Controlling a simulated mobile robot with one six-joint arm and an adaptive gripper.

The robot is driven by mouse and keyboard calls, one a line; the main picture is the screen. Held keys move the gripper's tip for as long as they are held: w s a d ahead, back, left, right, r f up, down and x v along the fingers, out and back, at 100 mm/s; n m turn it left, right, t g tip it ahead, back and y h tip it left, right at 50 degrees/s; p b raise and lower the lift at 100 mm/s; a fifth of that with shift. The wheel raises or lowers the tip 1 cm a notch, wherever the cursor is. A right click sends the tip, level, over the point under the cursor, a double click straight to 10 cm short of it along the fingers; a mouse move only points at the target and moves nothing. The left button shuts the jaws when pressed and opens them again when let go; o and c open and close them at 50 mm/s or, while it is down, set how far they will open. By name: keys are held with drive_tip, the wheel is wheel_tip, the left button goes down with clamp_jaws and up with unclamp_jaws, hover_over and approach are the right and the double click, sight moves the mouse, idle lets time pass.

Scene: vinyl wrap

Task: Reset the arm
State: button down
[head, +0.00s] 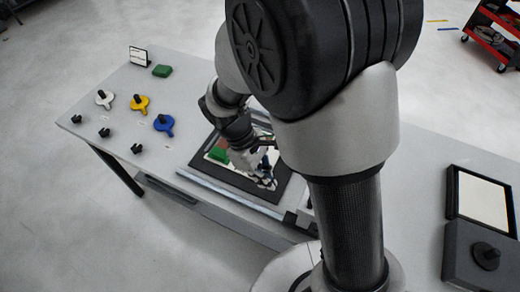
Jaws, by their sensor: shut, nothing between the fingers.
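My arm reaches from the right centre of the head view down toward the table, and its upper links hide much of the middle. My gripper (265,181) is shut and empty. It is over the near right part of a dark-framed panel (232,179) with a pale inside. I cannot tell whether the fingertips touch the panel. A green piece (218,154) and a small reddish-brown piece (222,143) show on the panel, to the left of my gripper. The right part of the panel is hidden by my arm.
White (104,99), yellow (140,103) and blue (163,124) handled tools lie on the left of the table (90,85), with several black knobs. A green block (162,71) and small sign (138,56) stand behind. A black-framed panel (484,199) and dark box (478,255) sit right.

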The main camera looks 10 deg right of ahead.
drive_tip(key=s+d+r+m+t+y+b, duration=0.1)
drive_tip(key=s+d+r+m+t+b, duration=0.2)
drive_tip(key=s+r+m, duration=0.2)
drive_tip(key=s+d+r+m+t+y+b, duration=0.2)
drive_tip(key=s+d+r+m+t+b, duration=0.1)
drive_tip(key=r, duration=0.4)
drive_tip(key=s+m+t+b, duration=0.1)
drive_tip(key=s+m, duration=0.1)
drive_tip(key=shift+s+r+m+y, duration=0.2)
drive_tip(key=shift+m+y, duration=0.1)
drive_tip(key=shift+m, duration=0.1)
